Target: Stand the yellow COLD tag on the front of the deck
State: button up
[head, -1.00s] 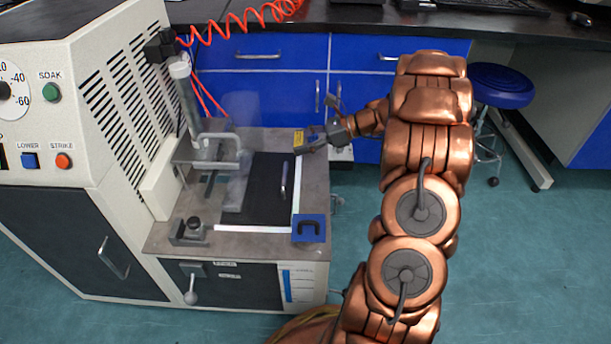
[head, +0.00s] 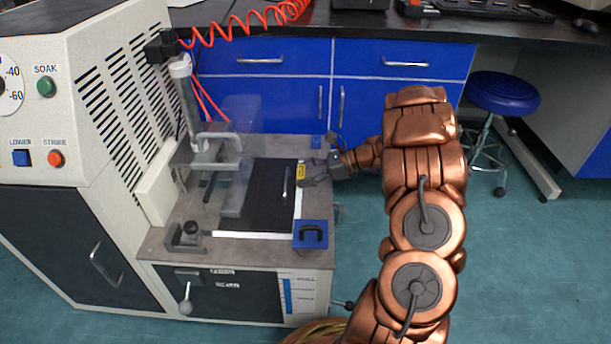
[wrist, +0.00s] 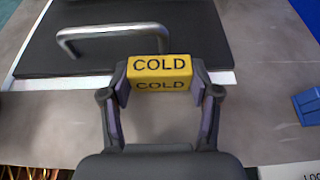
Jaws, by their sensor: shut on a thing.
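The yellow COLD tag (wrist: 160,70) is held between the two fingertips of my gripper (wrist: 161,82) in the wrist view, its lettering upright and readable. My gripper (head: 309,172) also shows in the head view, at the right side of the deck (head: 316,208), with the tag (head: 300,171) small at its tip. The tag is near the white strip along the edge of the black plate. Whether its underside touches the deck I cannot tell.
The black plate (head: 262,200) with a metal handle (head: 285,183) lies on the deck. A clamp-like fixture (head: 187,236) stands at the near left. Bare grey deck shows around the tag in the wrist view.

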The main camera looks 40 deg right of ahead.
jog(key=o, duration=1)
jog(key=p+v, duration=0.5)
jog(key=v, duration=0.6)
jog(key=s+a+r+n+g+h, duration=0.1)
jog(key=s+a+r+n+g, duration=0.2)
jog(key=a, duration=0.5)
jog(key=s+a+r+n+g, duration=0.2)
jog(key=s+a+n+g, duration=0.15)
jog(key=a, duration=0.45)
jog(key=s+a+r+n+g+h, duration=0.1)
jog(key=s+a+r+n+g, duration=0.15)
jog(key=a+n, duration=0.4)
jog(key=s+a+n+g+h, duration=0.1)
jog(key=s+a+n+h, duration=0.2)
jog(key=s, duration=0.4)
jog(key=s+a+r+n+g+h, duration=0.1)
jog(key=s+a+n+h, duration=0.1)
jog(key=s+n, duration=0.3)
jog(key=s+a+n+h, duration=0.3)
jog(key=s+n, duration=0.1)
jog(key=s, duration=0.5)
jog(key=shift+s+a+r+n+g+h, duration=0.25)
jog(key=shift+a+r+n+g+h, duration=0.05)
jog(key=shift+a+r+g+h, duration=0.1)
